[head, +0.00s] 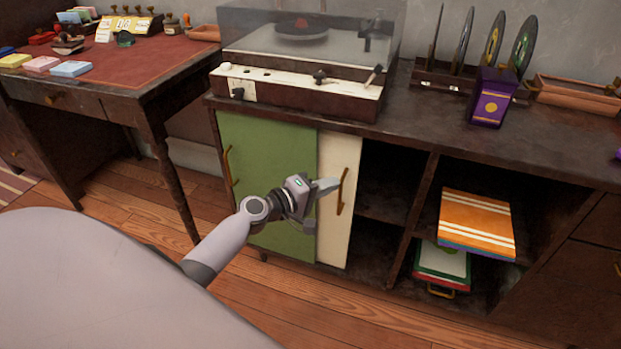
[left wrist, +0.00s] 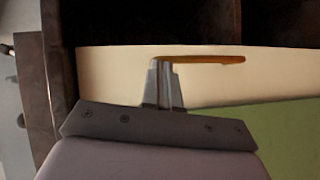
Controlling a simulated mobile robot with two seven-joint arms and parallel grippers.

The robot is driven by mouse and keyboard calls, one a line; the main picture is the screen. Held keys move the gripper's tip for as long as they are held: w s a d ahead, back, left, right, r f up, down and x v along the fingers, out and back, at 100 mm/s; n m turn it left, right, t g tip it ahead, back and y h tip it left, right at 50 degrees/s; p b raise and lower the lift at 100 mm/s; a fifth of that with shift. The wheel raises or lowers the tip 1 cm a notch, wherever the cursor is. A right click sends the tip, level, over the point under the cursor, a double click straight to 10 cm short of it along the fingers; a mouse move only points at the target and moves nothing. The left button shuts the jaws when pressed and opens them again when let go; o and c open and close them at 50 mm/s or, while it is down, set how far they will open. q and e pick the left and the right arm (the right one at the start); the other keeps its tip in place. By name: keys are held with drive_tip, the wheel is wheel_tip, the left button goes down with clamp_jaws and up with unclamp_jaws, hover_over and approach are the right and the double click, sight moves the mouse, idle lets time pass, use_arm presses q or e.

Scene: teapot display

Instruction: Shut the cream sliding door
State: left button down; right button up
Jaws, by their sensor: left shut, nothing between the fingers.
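The cream sliding door (head: 334,234) shows as a narrow upright strip to the right of the green door (head: 268,165), and seems partly covered by it. Right of the cream door, a dark compartment (head: 388,165) stands open. The cream door has a brass handle (head: 341,192), which also shows in the left wrist view (left wrist: 205,59). My left gripper (head: 328,186) is in front of the cream door, just left of the handle. In the left wrist view its fingers (left wrist: 162,80) are together and empty, their tips beside one handle end; I cannot tell whether they touch it. My right gripper is out of view.
A record player (head: 300,92) stands on the cabinet top, with a record rack (head: 450,78) and a purple box (head: 490,97) to its right. Orange (head: 478,222) and green-white (head: 442,264) items lie in the right compartment. A desk (head: 120,75) stands left.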

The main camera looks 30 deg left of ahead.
use_arm(q)
drive_tip(key=w+d+p, duration=0.1)
drive_tip(key=w+d, duration=0.2)
drive_tip(key=d, duration=1.1)
drive_tip(key=shift+w, duration=0.2)
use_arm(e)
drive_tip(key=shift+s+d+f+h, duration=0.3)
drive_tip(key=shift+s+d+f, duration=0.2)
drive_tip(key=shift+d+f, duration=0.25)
use_arm(q)
drive_tip(key=shift+d+r, duration=0.1)
drive_tip(key=shift+d, duration=0.05)
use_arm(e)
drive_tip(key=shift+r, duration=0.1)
use_arm(q)
drive_tip(key=shift+p, duration=0.3)
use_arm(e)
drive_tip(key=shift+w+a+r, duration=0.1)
